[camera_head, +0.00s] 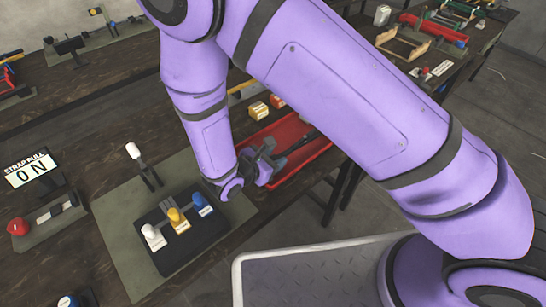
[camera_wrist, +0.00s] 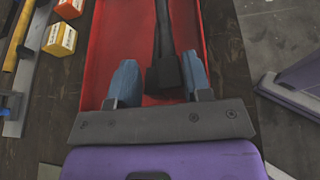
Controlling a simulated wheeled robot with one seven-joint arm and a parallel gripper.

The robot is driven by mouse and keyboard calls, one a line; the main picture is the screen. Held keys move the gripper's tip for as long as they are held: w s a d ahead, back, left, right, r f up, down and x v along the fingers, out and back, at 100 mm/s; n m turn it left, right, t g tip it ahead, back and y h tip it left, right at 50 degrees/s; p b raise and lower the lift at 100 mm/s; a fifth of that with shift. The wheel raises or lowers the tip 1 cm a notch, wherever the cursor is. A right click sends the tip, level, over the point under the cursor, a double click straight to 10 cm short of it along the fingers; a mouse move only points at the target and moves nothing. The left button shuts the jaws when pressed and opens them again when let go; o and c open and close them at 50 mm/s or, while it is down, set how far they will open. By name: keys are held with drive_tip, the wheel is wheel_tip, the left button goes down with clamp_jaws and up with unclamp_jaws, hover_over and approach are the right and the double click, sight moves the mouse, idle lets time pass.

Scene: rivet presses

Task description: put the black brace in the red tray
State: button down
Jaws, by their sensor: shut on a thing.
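The red tray (camera_head: 268,132) lies on the dark bench just beyond my gripper (camera_head: 272,164); in the wrist view its red floor (camera_wrist: 118,42) spreads below and ahead of the fingers. My gripper (camera_wrist: 160,76) points down over the near part of the tray. The black brace (camera_wrist: 166,70) is between its two blue fingers, its thick block end near the fingertips and a long bar (camera_wrist: 163,20) running away over the tray. In the head view the brace's dark bar (camera_head: 302,143) shows against the tray. Whether the brace touches the tray floor is unclear.
Small yellow (camera_head: 259,110) and red (camera_head: 278,101) boxes stand left of the tray. A black panel with white, yellow and blue knobs (camera_head: 180,232) and a white-topped lever (camera_head: 134,152) are on the mat nearby. The bench edge runs close right of the tray.

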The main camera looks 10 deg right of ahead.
drive_tip(key=shift+f, duration=0.1)
drive_tip(key=c, duration=0.5)
unclamp_jaws()
drive_tip(key=shift+c, duration=0.2)
drive_tip(key=v, duration=1.2)
